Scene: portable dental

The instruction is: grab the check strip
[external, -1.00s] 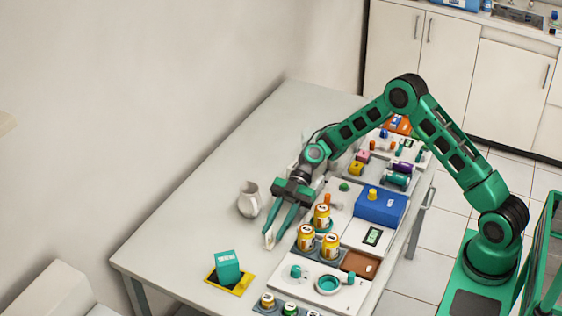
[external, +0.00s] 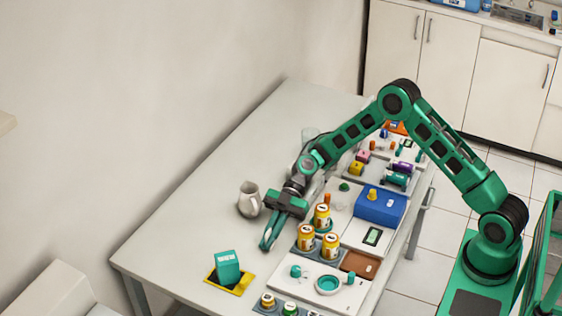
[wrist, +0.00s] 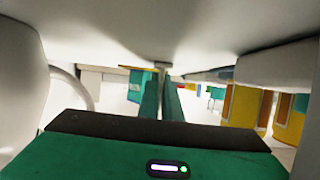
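My gripper (external: 266,244) points down at the table beside the jars, with its two green fingers together. In the wrist view my gripper (wrist: 162,100) shows its fingers almost touching, with a thin pale edge, the check strip (wrist: 162,66), at their tips. The strip is very thin and mostly hidden between the fingers. In the external view it cannot be made out behind them. My gripper looks shut on the strip, low at the table surface.
The table's left side is clear.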

